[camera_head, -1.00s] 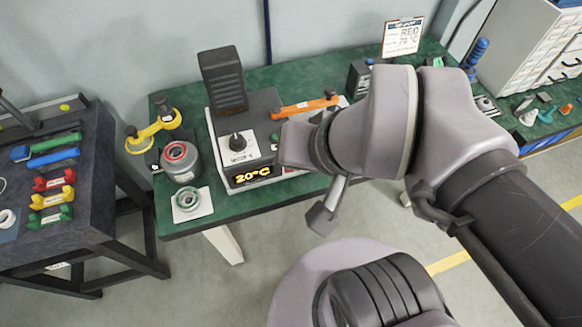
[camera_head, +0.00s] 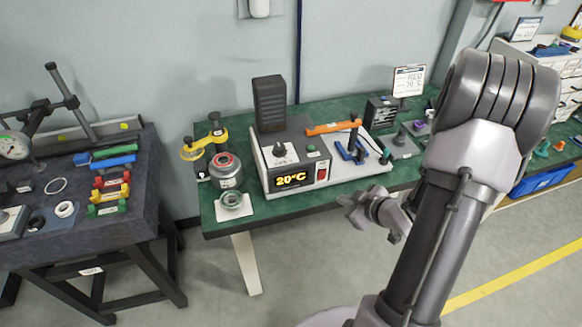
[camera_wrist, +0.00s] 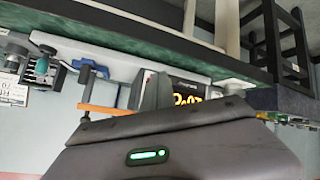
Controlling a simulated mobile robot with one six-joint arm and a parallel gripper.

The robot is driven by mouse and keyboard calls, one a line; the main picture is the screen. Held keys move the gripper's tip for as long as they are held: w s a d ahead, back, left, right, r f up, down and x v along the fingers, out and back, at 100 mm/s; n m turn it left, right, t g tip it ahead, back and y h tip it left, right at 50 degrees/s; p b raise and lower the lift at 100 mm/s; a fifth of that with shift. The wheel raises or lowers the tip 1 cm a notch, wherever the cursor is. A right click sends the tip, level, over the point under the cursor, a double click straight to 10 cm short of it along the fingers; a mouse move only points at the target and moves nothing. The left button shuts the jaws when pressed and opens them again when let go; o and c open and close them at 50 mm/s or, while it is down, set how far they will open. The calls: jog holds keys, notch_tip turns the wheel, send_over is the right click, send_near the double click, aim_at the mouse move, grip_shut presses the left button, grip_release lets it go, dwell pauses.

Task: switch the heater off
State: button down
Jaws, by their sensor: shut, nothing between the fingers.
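The heater (camera_head: 288,150) is a white and grey box on the green bench, with a black tower behind it. Its front display (camera_head: 294,179) glows 20°C in amber. A red rocker switch (camera_head: 322,171) sits right of the display, and a dark knob (camera_head: 280,150) and a small green button (camera_head: 311,146) are on top. My gripper (camera_head: 352,204) is in front of the bench edge, right of and below the switch, apart from the heater. It is shut and empty. In the wrist view, the gripper (camera_wrist: 152,92) partly covers the display (camera_wrist: 187,100); the switch is not clear there.
An orange-handled tool (camera_head: 333,127) and a blue clamp (camera_head: 350,154) are at the heater's right. Floor in front of the bench is clear.

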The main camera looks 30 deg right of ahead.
jog(key=shift+s+a+f+n+t+y, duration=0.15)
jog(key=shift+s+a+f+y, duration=0.1)
jog(key=shift+a+f, duration=0.15)
jog(key=shift+s+a+f+n+t+y, duration=0.15)
jog(key=shift+s+a+f+y, duration=0.1)
jog(key=shift+a, duration=0.2)
jog(key=shift+w, duration=0.15)
jog(key=p, duration=0.1)
send_near(320, 178)
jog(key=shift+f+x, duration=0.25)
jog(key=shift+x, duration=1.95)
jog(key=shift+a, duration=0.15)
jog(key=shift+w+p, duration=0.2)
jog(key=shift+p, duration=0.1)
jog(key=shift+w+r, duration=0.1)
jog(key=shift+w, duration=0.2)
jog(key=shift+s, duration=0.1)
jog(key=shift+s, duration=0.6)
